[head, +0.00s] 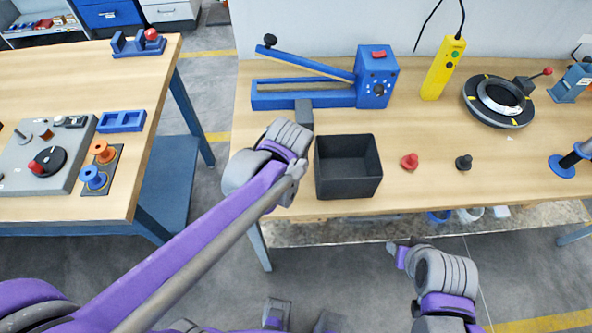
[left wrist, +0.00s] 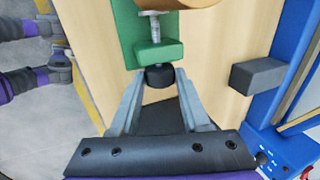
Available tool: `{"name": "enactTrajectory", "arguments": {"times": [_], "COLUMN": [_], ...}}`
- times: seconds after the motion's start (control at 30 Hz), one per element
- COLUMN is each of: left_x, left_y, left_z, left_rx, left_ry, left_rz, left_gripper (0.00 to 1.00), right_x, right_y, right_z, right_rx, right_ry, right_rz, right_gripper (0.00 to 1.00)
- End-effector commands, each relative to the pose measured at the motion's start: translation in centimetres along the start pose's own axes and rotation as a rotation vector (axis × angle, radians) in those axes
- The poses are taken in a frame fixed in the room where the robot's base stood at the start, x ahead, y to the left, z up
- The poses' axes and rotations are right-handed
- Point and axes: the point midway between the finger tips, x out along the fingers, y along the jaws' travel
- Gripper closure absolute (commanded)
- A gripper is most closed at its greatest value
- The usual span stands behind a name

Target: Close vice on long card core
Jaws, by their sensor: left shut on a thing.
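The green vice (left wrist: 157,51) shows in the left wrist view, with a metal screw (left wrist: 155,26) and a black knob (left wrist: 159,77) at its lower end. A brown rounded piece (left wrist: 185,4), likely the long card core, is at the top edge by the screw's upper end; most of it is out of frame. My left gripper (left wrist: 159,84) is shut on the black knob, one finger on each side. In the head view my left wrist hides the vice and core. My right arm (head: 445,275) hangs in front of the table; its jaws are not clear.
A black bin (head: 348,188) stands right of my left wrist. A blue lever tool (head: 376,78) and a grey block (head: 304,113) are behind it. Red (head: 409,161) and black (head: 463,162) knobbed pieces and a dark ring (head: 499,100) lie farther right. The table's front edge is close.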

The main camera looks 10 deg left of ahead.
Motion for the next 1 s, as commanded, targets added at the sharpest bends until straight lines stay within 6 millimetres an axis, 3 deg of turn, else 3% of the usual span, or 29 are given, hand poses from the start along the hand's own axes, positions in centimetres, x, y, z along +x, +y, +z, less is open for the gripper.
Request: {"name": "enactTrajectory", "arguments": {"times": [0.27,0.6,1.0], "left_x": [0.1,0.3,0.4], "left_y": [-0.1,-0.9,-1.1], "left_z": [-0.1,0.0,-0.1], "left_rx": [0.002,0.000,0.000], "left_ry": [0.002,0.002,0.001], "left_rz": [0.020,0.317,0.392], "left_gripper": [0.89,0.89,0.89], "right_x": [0.1,0.7,0.9], "right_y": [0.0,0.0,0.0], "right_z": [0.1,0.6,0.8], "right_rx": [0.000,0.000,0.000], "right_ry": [0.000,-0.004,-0.006], "right_rz": [0.000,0.000,0.000], "right_gripper": [0.50,0.50,0.50]}}
